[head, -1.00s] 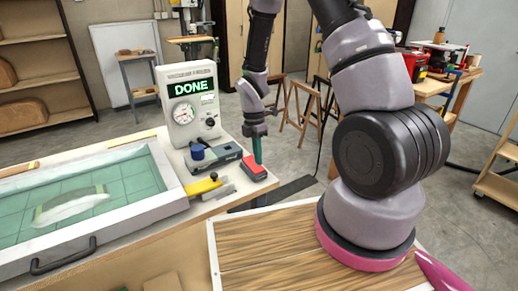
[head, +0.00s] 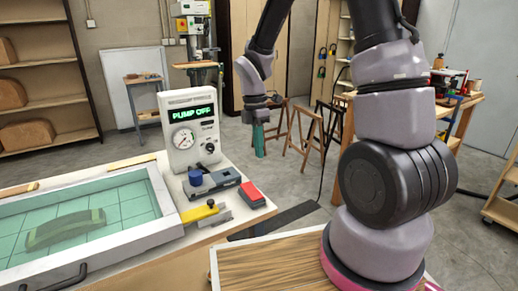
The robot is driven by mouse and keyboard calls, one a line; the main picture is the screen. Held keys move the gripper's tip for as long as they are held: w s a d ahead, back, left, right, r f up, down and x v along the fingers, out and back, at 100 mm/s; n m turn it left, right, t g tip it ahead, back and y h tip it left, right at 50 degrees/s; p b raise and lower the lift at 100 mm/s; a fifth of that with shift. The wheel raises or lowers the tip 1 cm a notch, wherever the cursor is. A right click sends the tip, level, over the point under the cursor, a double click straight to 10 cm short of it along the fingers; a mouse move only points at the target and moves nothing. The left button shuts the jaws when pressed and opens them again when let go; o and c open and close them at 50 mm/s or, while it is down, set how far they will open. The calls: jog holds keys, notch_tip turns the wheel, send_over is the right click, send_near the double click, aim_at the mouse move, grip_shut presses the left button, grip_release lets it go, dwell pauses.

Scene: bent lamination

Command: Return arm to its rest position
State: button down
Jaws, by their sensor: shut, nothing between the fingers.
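My gripper (head: 259,139) is the teal-fingered end of my arm, pointing down in the head view. Its fingers are together and empty. It hangs in the air to the right of the white control box (head: 189,134), apart from the bench. The box has a round gauge, and its display reads "PUMP OFF". Below and left of my gripper, a red pad (head: 251,192) sits at the bench's right end, with nothing touching it.
A white-framed press with a green, gridded sheet (head: 120,209) lies on the bench, a curved form showing under it. A yellow-handled lever (head: 202,213) and a blue knob (head: 196,177) are near its right end. Wooden sawhorses (head: 306,140) stand behind my gripper.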

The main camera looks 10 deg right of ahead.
jog(key=s+d+r+m+t, duration=0.2)
jog(key=s+r+m+t, duration=0.1)
jog(key=r+m, duration=0.5)
jog(key=s+d+r+m+t+y, duration=0.1)
jog(key=s+d+r+m+t, duration=0.2)
jog(key=r+m, duration=0.6)
jog(key=s+d+r+m+t+y, duration=0.1)
jog(key=s+d+r+m+t, duration=0.1)
jog(key=s+r+m, duration=0.5)
notch_tip(320, 180, up, 2)
jog(key=shift+d+m+t, duration=0.4)
jog(key=shift+d+m, duration=0.1)
jog(key=shift+m, duration=0.4)
